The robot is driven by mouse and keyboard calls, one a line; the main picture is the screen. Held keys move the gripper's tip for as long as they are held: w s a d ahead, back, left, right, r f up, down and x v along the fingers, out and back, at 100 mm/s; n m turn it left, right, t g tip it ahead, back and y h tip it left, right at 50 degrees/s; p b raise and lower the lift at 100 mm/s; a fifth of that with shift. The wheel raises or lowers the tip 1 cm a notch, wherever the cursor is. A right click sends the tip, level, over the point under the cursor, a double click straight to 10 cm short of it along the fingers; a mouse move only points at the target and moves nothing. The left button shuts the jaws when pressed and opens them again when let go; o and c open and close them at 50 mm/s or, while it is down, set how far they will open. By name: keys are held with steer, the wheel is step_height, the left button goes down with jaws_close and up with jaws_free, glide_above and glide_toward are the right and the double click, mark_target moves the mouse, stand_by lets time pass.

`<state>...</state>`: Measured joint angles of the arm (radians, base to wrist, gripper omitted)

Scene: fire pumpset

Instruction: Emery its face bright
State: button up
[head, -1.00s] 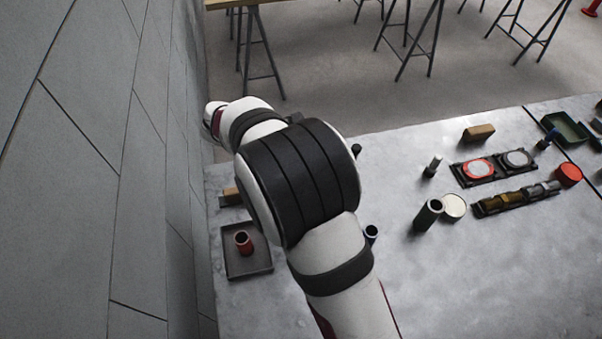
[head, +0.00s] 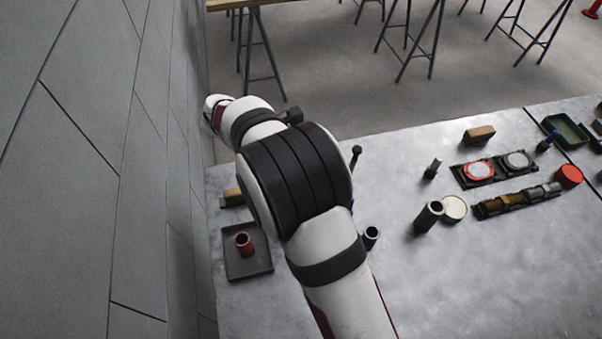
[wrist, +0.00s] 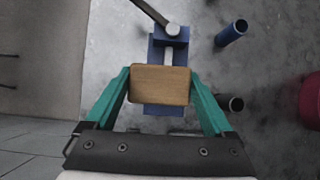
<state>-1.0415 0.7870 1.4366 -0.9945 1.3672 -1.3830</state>
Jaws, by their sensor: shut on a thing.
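In the wrist view my gripper (wrist: 159,74) has two teal fingers shut on a brown wooden block (wrist: 160,84), one finger at each end. Past the block is a blue vice-like fixture (wrist: 156,48) on the bench. A narrow pale grey piece (wrist: 168,55) shows in its gap, partly hidden by the block. Whether the block touches that piece, I cannot tell. A bar with a round pale end (wrist: 173,30) reaches over the fixture's far end. In the head view my arm hides the gripper and the fixture.
A blue tube (wrist: 232,33) and a dark tube (wrist: 231,103) stand right of the fixture. In the head view a red cup stands in a dark tray (head: 250,266). Several tubes, tins and holders occupy the bench's right half. A wall rises close on the left.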

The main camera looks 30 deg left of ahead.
steer(key=shift+w+a, duration=0.35)
steer(key=s+d, duration=0.4)
stand_by(0.9)
stand_by(2.8)
steer(key=shift+w+a, duration=2)
